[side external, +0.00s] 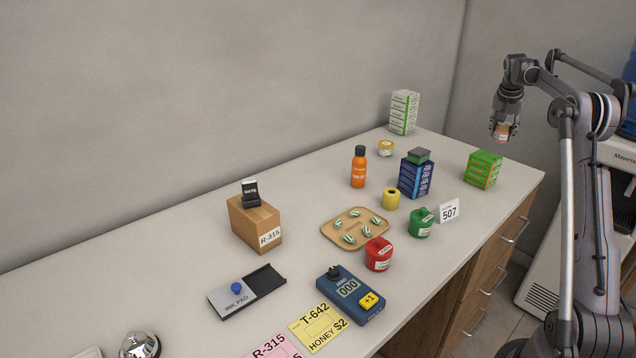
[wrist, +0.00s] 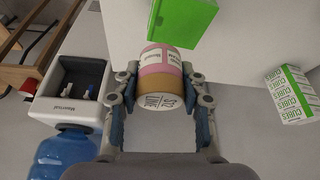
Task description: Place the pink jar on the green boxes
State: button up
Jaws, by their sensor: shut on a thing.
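The pink jar (wrist: 158,60), with a white label and a tan-gold end, is between the fingers of my gripper (wrist: 162,88) in the wrist view. In the side view it shows small (side external: 501,134) at the tip of my gripper (side external: 504,126), in the air. My gripper is shut on it. The green boxes (side external: 484,169) stand as a bright green stack near the counter's right end, lower than the jar. Their green top (wrist: 184,20) shows beyond the jar in the wrist view. The jar and the boxes look apart.
White-and-green boxes (side external: 404,112) stand at the back wall; they also show in the wrist view (wrist: 291,96). Dark blue boxes (side external: 415,178), a 507 sign (side external: 449,211) and an orange bottle (side external: 358,168) are left of the green boxes. A water dispenser (wrist: 72,92) is off the counter.

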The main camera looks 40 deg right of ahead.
aim_at(488, 154)
jog(key=shift+w+f, duration=0.4)
jog(key=shift+w, duration=0.25)
jog(key=shift+w+f, duration=0.4)
jog(key=shift+w, duration=0.2)
jog(key=shift+f, duration=2)
jog(key=shift+f, duration=0.1)
jog(key=o, duration=1.2)
